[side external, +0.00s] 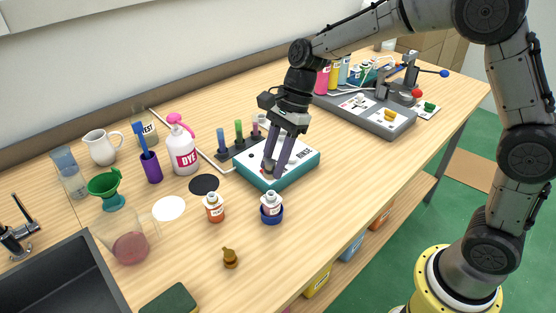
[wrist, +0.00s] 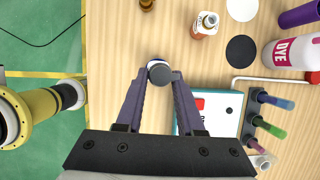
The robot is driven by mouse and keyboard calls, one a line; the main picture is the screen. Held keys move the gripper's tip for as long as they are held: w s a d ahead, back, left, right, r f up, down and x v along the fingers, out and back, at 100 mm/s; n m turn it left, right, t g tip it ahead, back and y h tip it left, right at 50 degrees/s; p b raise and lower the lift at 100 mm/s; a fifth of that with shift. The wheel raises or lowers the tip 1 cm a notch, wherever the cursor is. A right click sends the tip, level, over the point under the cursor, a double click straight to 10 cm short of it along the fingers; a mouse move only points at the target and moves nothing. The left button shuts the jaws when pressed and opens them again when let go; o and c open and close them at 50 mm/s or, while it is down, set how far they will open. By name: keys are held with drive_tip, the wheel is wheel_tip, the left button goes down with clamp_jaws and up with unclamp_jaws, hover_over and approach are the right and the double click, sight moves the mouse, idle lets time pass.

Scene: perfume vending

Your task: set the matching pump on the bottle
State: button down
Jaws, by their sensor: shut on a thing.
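My gripper (side external: 268,170) is shut on a small dark grey round piece (wrist: 160,74), and its fingers point down in front of the teal and white box. I cannot tell whether this piece is a pump. In the wrist view the held piece covers most of this bottle and holder (wrist: 154,62). A brown pump-like piece (side external: 230,258) stands on the table near the front, apart from my gripper.
An orange bottle (side external: 214,208) stands left of the holder. A rack of coloured tubes (side external: 238,142), a DYE bottle (side external: 183,155) and a beaker (side external: 129,242) stand further left. The table's front right is clear.

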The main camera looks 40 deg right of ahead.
sight(271, 193)
drive_tip(key=shift+f, duration=2.45)
drive_tip(key=shift+f, duration=0.7)
idle(0.8)
unclamp_jaws()
idle(0.6)
drive_tip(key=shift+r, duration=0.1)
drive_tip(key=shift+r, duration=3.65)
